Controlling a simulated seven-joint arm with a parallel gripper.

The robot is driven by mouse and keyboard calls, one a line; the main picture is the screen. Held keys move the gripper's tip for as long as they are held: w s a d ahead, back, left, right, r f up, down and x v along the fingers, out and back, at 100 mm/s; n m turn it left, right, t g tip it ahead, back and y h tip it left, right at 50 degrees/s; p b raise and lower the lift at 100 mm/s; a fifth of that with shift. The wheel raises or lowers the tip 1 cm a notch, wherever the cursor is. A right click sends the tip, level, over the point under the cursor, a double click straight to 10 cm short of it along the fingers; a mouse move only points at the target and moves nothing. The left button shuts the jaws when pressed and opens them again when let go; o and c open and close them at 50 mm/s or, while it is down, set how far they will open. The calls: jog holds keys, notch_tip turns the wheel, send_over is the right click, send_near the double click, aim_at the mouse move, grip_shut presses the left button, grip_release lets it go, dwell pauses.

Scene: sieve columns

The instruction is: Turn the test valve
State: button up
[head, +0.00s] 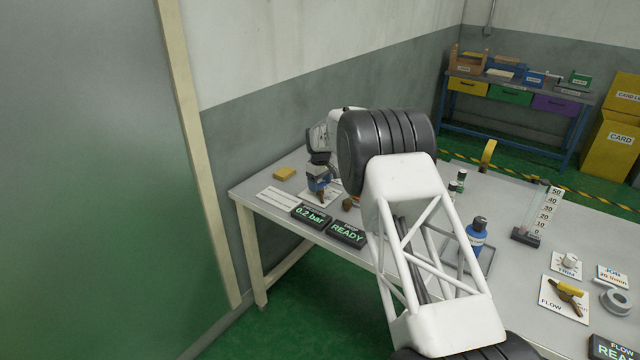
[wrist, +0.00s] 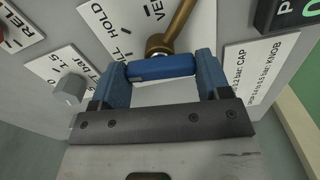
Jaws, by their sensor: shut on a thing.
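The test valve shows in the wrist view as a brass stem (wrist: 178,28) with a blue handle (wrist: 150,70), on a white plate (wrist: 112,30) with the words HOLD and VENT and a partly hidden word ending in "LL". My gripper (wrist: 160,76) has its blue fingers on both ends of the blue handle and is shut on it. The handle lies across the picture, below the plate's lettering. In the head view my gripper (head: 318,182) is low over the far left of the bench; the valve is mostly hidden there by the gripper.
Displays reading 0.2 bar (head: 310,216) and READY (head: 346,234) stand at the bench's front edge. A grey knob (wrist: 70,89) is left of the gripper in the wrist view. A blue bottle (head: 476,232) and a FLOW valve (head: 568,291) are to the right.

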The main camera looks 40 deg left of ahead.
aim_at(320, 184)
jog(key=shift+r+n, duration=0.15)
jog(key=shift+n, duration=0.45)
jog(key=o, duration=0.9)
jog(key=shift+r, duration=3.8)
